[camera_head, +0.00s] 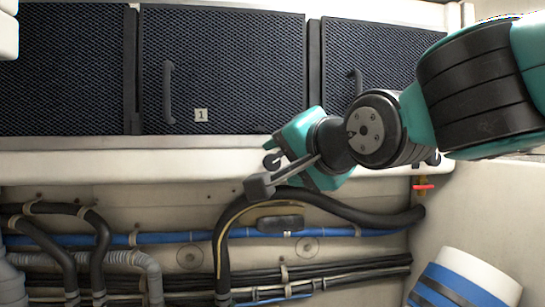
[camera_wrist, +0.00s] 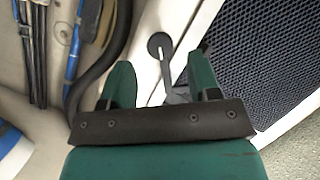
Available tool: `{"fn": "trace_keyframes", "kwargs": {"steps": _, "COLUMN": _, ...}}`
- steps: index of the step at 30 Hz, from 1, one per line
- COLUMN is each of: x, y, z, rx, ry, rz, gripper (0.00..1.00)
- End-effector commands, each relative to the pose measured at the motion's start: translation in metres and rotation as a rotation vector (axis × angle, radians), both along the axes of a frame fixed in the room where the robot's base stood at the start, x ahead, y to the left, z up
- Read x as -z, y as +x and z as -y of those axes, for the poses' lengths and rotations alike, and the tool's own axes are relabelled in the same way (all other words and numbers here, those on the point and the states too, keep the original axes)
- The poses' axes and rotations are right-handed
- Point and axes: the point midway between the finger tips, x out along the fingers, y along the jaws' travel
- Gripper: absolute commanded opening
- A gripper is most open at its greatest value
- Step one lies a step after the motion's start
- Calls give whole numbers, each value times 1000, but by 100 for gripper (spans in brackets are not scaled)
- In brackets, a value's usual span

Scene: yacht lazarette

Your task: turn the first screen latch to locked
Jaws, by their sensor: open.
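The first screen (camera_head: 235,70) is a dark mesh panel with a black handle and a "1" tag. Below its lower right corner, a small dark round latch knob (camera_head: 272,161) shows beside my gripper (camera_head: 287,152). My gripper (camera_wrist: 162,82) is open, with one green finger on each side of the latch arm. I cannot tell whether either finger touches it. The latch base is partly hidden.
Another mesh screen (camera_head: 375,65) stands to the right, partly behind my arm. A white ledge (camera_head: 90,165) runs beneath the screens. Below it are black hoses (camera_head: 335,207), a blue pipe (camera_head: 190,238) and a red-handled valve (camera_head: 423,187). A blue-and-white cylinder (camera_head: 465,280) stands at lower right.

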Motion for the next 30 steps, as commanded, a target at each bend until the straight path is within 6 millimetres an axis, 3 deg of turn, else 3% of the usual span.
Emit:
{"fn": "trace_keyframes", "kwargs": {"steps": 3, "x": 3, "y": 20, "z": -12, "rx": 1, "ry": -2, "rz": -3, "gripper": 56}}
{"fn": "trace_keyframes", "kwargs": {"steps": 9, "x": 8, "y": 37, "z": -25, "rx": -1, "ry": 0, "rz": -1, "gripper": 56}}
{"fn": "trace_keyframes", "kwargs": {"steps": 20, "x": 11, "y": 41, "z": -27, "rx": -1, "ry": 1, "rz": 1, "gripper": 56}}
{"fn": "trace_keyframes", "kwargs": {"steps": 27, "x": 11, "y": 41, "z": -27, "rx": -1, "ry": 1, "rz": 1, "gripper": 3}}
{"fn": "trace_keyframes", "kwargs": {"steps": 30, "x": 11, "y": 41, "z": -27, "rx": -1, "ry": 1, "rz": 1, "gripper": 0}}
